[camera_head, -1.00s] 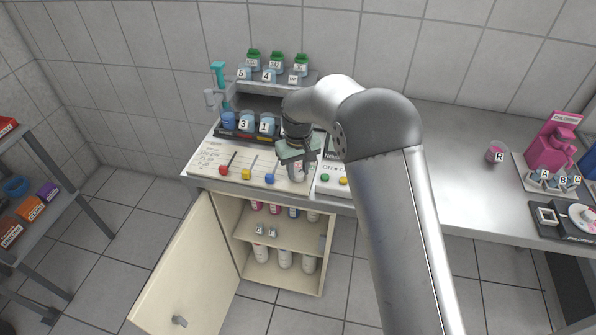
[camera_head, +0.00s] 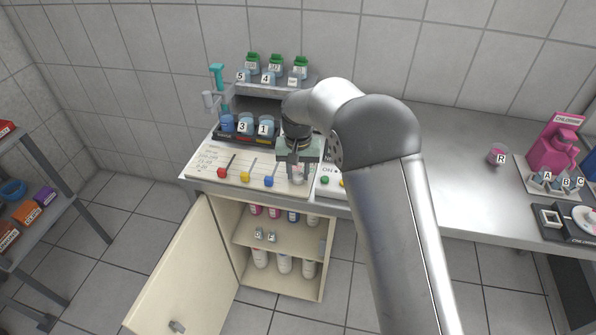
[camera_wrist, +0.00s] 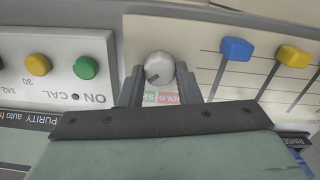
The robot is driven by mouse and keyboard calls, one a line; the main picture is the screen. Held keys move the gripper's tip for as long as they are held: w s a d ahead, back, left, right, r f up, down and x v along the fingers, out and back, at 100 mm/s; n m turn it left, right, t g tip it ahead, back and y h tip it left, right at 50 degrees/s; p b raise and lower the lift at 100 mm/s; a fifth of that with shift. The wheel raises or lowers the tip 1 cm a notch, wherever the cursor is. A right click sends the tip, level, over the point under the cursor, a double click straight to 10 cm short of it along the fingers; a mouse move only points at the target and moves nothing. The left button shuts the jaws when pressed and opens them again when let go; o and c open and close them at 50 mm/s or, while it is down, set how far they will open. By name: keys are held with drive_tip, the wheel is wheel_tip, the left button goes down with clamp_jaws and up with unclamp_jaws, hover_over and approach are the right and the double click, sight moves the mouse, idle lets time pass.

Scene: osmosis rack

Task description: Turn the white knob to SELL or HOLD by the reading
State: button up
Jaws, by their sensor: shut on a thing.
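The white knob (camera_wrist: 160,66) is on the pale panel, between the two fingers of my gripper (camera_wrist: 160,76) in the wrist view. My gripper is shut on it. A dark mark on the knob's face points to the lower left in that view. Just below the knob are a green label (camera_wrist: 150,98) and a red label (camera_wrist: 168,98), partly hidden by my gripper; the red one appears to read HOLD. In the head view my gripper (camera_head: 298,170) points down at the panel's right end and largely covers the knob.
Blue (camera_wrist: 237,49) and yellow (camera_wrist: 293,56) slider handles lie right of the knob in the wrist view; a box with green (camera_wrist: 85,67) and yellow (camera_wrist: 38,64) buttons lies left. A cabinet door (camera_head: 180,265) stands open below. Labelled cups (camera_head: 266,125) stand behind the panel.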

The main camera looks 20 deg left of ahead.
sight(298, 175)
drive_tip(key=shift+w+r, duration=0.1)
drive_tip(key=shift+r, duration=0.05)
drive_tip(key=o, duration=1)
drive_tip(key=shift+c, duration=0.2)
wheel_tip(298, 175, up, 17)
drive_tip(key=b, duration=0.1)
drive_tip(key=shift+r, duration=0.15)
